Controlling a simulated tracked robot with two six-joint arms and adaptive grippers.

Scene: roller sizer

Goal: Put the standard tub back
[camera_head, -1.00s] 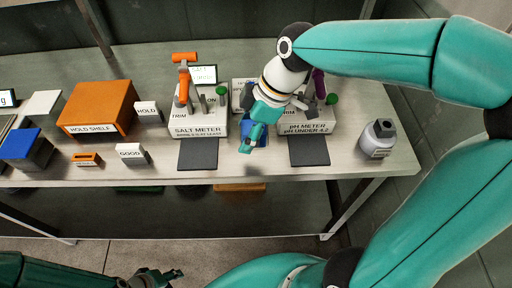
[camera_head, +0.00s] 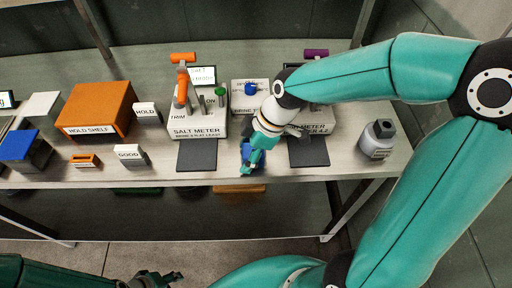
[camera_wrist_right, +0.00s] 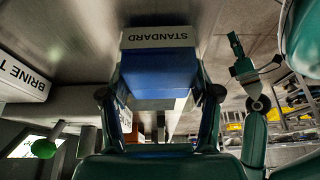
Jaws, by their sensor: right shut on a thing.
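The standard tub (camera_wrist_right: 158,75) is blue with a white label reading STANDARD, upside down in the right wrist view. It sits between the fingers of my right gripper (camera_wrist_right: 160,100), which is shut on it. In the head view, the tub (camera_head: 246,153) shows partly behind my right gripper (camera_head: 252,166), at the bench's front edge between two dark pads. I cannot tell whether the tub touches the bench. My left gripper (camera_head: 162,277) is open and empty, low in front of the bench.
The salt meter (camera_head: 197,128) stands left of the gripper. The pH meter (camera_head: 318,128) is partly behind my right arm. A white brine box (camera_head: 240,101) with a blue top stands behind. A grey bottle (camera_head: 376,140) stands right. Dark pads (camera_head: 197,155) (camera_head: 309,151) flank the gripper.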

